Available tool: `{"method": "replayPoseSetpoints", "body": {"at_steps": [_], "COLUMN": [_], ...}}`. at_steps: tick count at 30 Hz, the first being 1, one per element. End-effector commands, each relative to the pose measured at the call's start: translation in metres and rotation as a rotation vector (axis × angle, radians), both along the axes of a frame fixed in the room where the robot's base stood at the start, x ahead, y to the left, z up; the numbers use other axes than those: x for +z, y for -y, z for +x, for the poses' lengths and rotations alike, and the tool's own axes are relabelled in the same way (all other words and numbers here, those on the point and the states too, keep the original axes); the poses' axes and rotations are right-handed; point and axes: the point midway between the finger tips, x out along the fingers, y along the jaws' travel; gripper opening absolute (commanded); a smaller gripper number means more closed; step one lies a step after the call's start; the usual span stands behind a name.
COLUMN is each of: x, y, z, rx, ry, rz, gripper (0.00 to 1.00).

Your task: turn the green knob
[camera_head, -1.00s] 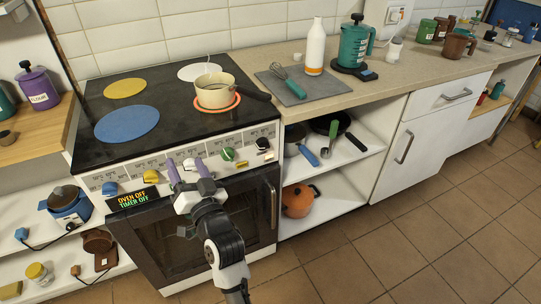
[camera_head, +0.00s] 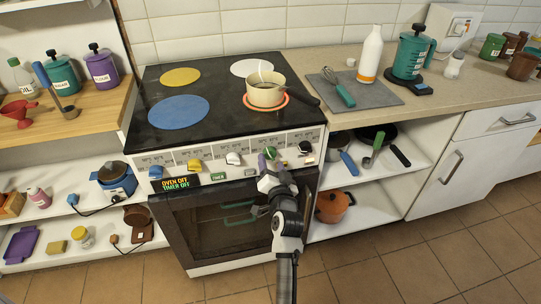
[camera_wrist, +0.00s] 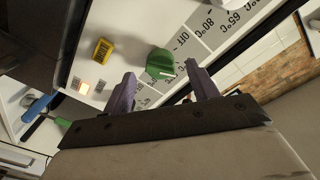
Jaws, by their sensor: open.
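The green knob (camera_head: 271,153) is on the front panel of the stove (camera_head: 229,117), between a white knob and a black knob. In the wrist view the green knob (camera_wrist: 161,63) shows a pale pointer mark, with printed temperatures and "Off" on the panel beside it. My gripper (camera_head: 273,164) is in front of the panel at this knob. In the wrist view its two purple fingers (camera_wrist: 163,90) are spread apart, with the knob ahead of the gap between them. I see no contact, and nothing is held.
A cream pot (camera_head: 265,92) stands on the glowing right front ring. The white knob (camera_head: 233,159) is to the left and the black knob (camera_head: 304,147) to the right. The oven door (camera_head: 225,222) is below. The floor (camera_head: 350,270) in front is clear.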

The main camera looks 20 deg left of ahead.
Motion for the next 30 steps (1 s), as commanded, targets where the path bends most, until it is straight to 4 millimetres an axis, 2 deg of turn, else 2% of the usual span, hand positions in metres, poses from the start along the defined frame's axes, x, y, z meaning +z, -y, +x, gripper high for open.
{"method": "replayPoseSetpoints", "body": {"at_steps": [6, 18, 27, 28, 30], "x": [0.001, 0.0, 0.0, 0.0, 0.0], "y": [-0.013, -0.016, -0.016, -0.016, -0.016], "z": [0.022, 0.027, 0.027, 0.027, 0.027], "rx": [0.0, -0.001, -0.001, -0.001, -0.001], "ry": [0.0, 0.001, 0.001, 0.001, 0.002], "rz": [0.0, 0.0, 0.0, 0.0, -0.001], "gripper": [0.59, 0.57, 0.18, 0.15, 0.15]}}
